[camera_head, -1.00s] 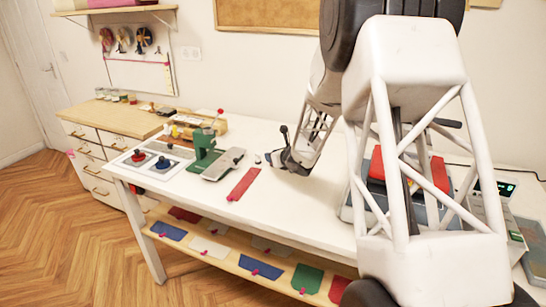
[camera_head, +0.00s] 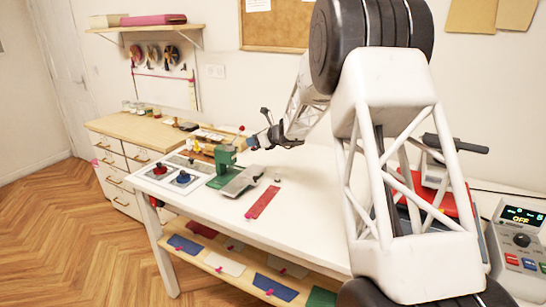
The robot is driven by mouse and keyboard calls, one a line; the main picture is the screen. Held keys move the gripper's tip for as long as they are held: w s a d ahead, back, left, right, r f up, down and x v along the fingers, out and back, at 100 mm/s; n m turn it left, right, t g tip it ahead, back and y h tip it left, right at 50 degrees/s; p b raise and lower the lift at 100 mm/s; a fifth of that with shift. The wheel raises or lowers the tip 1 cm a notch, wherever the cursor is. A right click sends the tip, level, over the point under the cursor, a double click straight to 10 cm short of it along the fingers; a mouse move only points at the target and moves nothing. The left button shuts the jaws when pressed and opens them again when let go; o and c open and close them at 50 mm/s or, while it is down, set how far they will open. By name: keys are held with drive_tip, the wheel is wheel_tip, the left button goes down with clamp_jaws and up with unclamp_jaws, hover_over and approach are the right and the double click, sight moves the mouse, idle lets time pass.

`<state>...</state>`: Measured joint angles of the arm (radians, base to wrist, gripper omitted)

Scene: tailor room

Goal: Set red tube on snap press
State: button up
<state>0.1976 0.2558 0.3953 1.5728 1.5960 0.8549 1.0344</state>
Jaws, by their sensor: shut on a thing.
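The green snap press (camera_head: 225,160), with a red-knobbed lever on top, stands on the white table. A grey plate (camera_head: 242,181) sits at its front right. A long, flat red piece (camera_head: 262,203) with a pink end lies on the table right of the plate, apart from it. It is the nearest match for the red tube, but I cannot tell if it is a tube. My gripper (camera_head: 256,141) is raised just right of the press top, pointing left. It is shut on a small bluish piece at its fingertips, too small to identify.
Trays with a red knob (camera_head: 161,165) and a blue knob (camera_head: 183,178) lie left of the press. A small cylinder (camera_head: 277,177) stands near the red piece. A control box (camera_head: 520,245) is at the right. Coloured pieces lie on the lower shelf (camera_head: 212,260).

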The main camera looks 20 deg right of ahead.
drive_tip(key=w+a+r+n+g+y, duration=0.2)
drive_tip(key=w+a+r+n+g, duration=0.1)
drive_tip(key=a, duration=0.6)
wheel_tip(320, 180, up, 3)
drive_tip(key=shift+w+a+r+n+g+y, duration=0.15)
drive_tip(key=shift+w+n+g+y, duration=0.3)
drive_tip(key=shift+w, duration=0.7)
drive_tip(key=shift+f, duration=0.2)
drive_tip(key=shift+t, duration=0.25)
drive_tip(key=shift+f, duration=2.75)
drive_tip(key=shift+f, duration=0.55)
drive_tip(key=o, duration=0.6)
